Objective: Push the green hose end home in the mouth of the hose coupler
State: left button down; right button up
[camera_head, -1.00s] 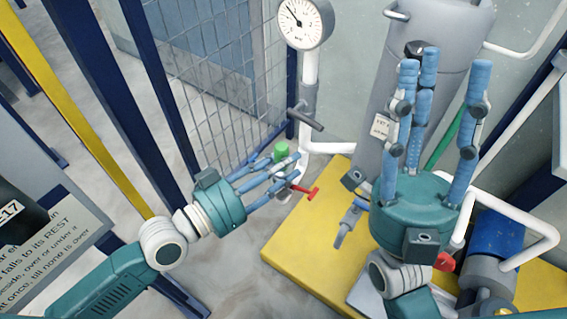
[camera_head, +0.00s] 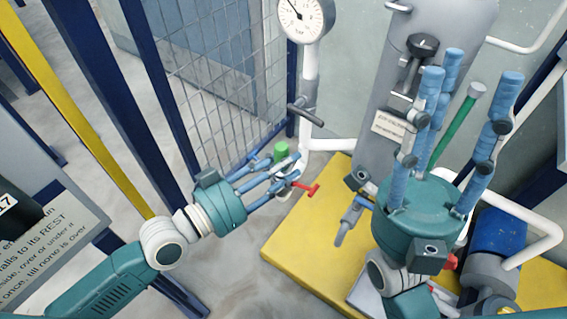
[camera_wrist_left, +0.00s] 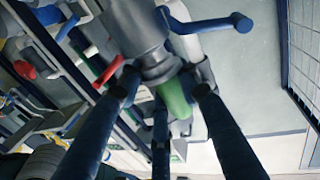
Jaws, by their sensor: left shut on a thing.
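A short green hose end (camera_head: 281,149) shows at the fingertips of my left gripper (camera_head: 279,169), beside the white standpipe. In the left wrist view the green piece (camera_wrist_left: 173,98) lies between the blue fingers, directly against a grey cylindrical fitting (camera_wrist_left: 140,32), which looks like the hose coupler. My left gripper (camera_wrist_left: 160,88) is shut around the green piece. The fingers hide the joint, so I cannot tell how deep the green piece sits. My right gripper (camera_head: 468,90) points upward with its fingers apart and nothing visible between them.
A red handle (camera_head: 305,188) is close under my left fingertips. A dark handle (camera_head: 305,115) crosses the white standpipe (camera_head: 309,80) above, below a gauge (camera_head: 306,14). A wire mesh panel (camera_head: 220,90) stands behind. A grey tank (camera_head: 430,45) and a green rod (camera_head: 455,125) are behind my right gripper.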

pick_arm(q)
jog(key=shift+f, duration=0.2)
jog(key=shift+f+b, duration=0.55)
jog(key=shift+b, duration=0.05)
jog(key=c, duration=1.3)
grip_release()
jog(key=shift+c, duration=0.2)
jog(key=shift+o, duration=1.1)
jog(key=shift+f, duration=0.1)
jog(key=shift+f, duration=0.1)
